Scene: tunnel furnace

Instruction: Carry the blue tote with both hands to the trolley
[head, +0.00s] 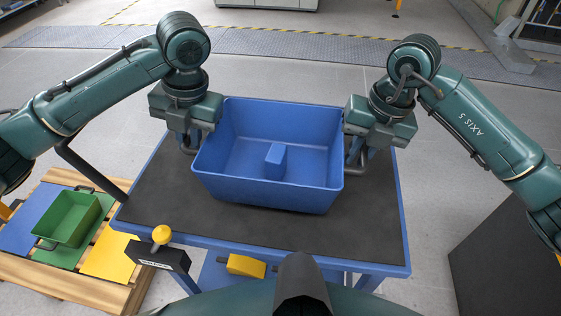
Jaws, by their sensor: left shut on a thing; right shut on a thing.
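The blue tote (265,192) is an open box with a small blue block (275,161) inside. It is over the black top of a blue-framed trolley (370,238); I cannot tell whether its base touches the top. My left gripper (190,146) is at the tote's left side, shut on its grey handle. My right gripper (356,160) is at the tote's right side, shut on the handle there. The fingertips are partly hidden by the wrists and the tote's walls.
On the left, a wooden pallet (60,283) bears blue, green and yellow panels and a green tray (68,220). A yellow knob (161,234) stands at the trolley's front left. A dark box (510,262) is at the lower right. Open grey floor lies behind the trolley.

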